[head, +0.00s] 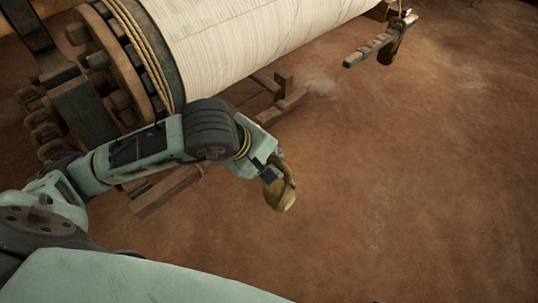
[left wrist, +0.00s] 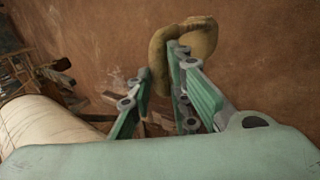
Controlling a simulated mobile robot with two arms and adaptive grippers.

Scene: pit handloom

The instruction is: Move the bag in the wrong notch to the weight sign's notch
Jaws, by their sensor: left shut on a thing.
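My left gripper (head: 272,174) is shut on a tan bag (head: 281,197) and holds it out over the earth floor, clear of the loom frame. In the left wrist view the bag (left wrist: 190,36) looks like a bent, soft roll at the fingertips, and my left gripper (left wrist: 164,66) has its green fingers on it. A notched wooden bar (head: 372,48) sticks out at the upper right, with a dark brown bag (head: 392,48) hanging at its right end. I cannot make out the weight sign. My right gripper is not in view.
A large cloth roll (head: 240,35) with a toothed wooden wheel (head: 108,65) and ropes fills the upper left. Wooden beams (head: 165,192) lie low beneath my arm. The brown floor (head: 410,190) is open at the right.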

